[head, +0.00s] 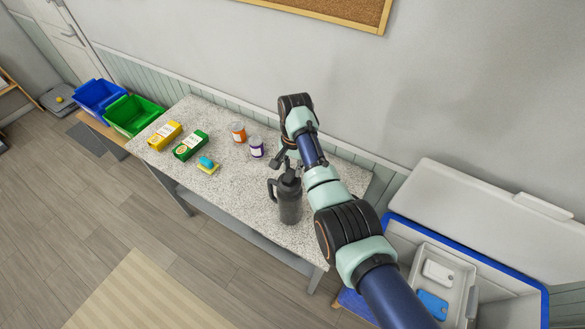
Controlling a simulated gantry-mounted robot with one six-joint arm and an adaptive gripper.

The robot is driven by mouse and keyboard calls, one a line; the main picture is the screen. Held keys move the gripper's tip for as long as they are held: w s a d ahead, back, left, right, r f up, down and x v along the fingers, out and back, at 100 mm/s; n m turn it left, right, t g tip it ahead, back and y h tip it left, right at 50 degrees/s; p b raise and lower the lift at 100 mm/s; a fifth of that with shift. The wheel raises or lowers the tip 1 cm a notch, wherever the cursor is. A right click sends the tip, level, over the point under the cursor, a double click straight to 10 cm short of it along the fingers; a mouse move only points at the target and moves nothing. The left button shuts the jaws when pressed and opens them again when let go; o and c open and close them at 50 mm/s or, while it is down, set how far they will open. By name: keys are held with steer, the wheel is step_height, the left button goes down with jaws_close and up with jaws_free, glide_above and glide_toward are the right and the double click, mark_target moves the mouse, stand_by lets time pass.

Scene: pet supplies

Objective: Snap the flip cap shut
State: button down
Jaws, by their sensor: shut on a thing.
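A dark grey bottle (290,206) with a loop handle on its left side stands upright on the speckled table (232,195), near the table's right end. Its dark flip cap (289,178) is at the top, partly hidden by my gripper. My gripper (287,166) reaches down from above and is shut at the bottle's top, on the flip cap. The cap's exact angle is too small and too covered to tell.
An orange can (238,132), a purple-labelled can (256,147), a yellow box (165,136), a green box (190,145) and a sponge (208,167) with a blue item on it stand left of the bottle. Blue and green bins are beyond. An open cooler (480,262) is at right.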

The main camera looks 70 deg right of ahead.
steer(key=f+b, duration=0.1)
steer(key=b, duration=0.1)
steer(key=f+y+b, duration=0.1)
steer(key=b, duration=0.1)
steer(key=shift+d, duration=0.4)
steer(key=shift+y+b, duration=0.3)
steer(key=shift+b, duration=0.8)
steer(key=shift+r+y+b, duration=0.2)
steer(key=shift+y+b, duration=0.1)
steer(key=shift+b, duration=0.6)
steer(key=shift+r, duration=0.25)
steer(key=c, duration=0.8)
jaws_free()
steer(key=shift+s, duration=0.1)
steer(key=shift+c, duration=0.2)
steer(key=shift+r+p, duration=0.15)
steer(key=shift+p, duration=0.15)
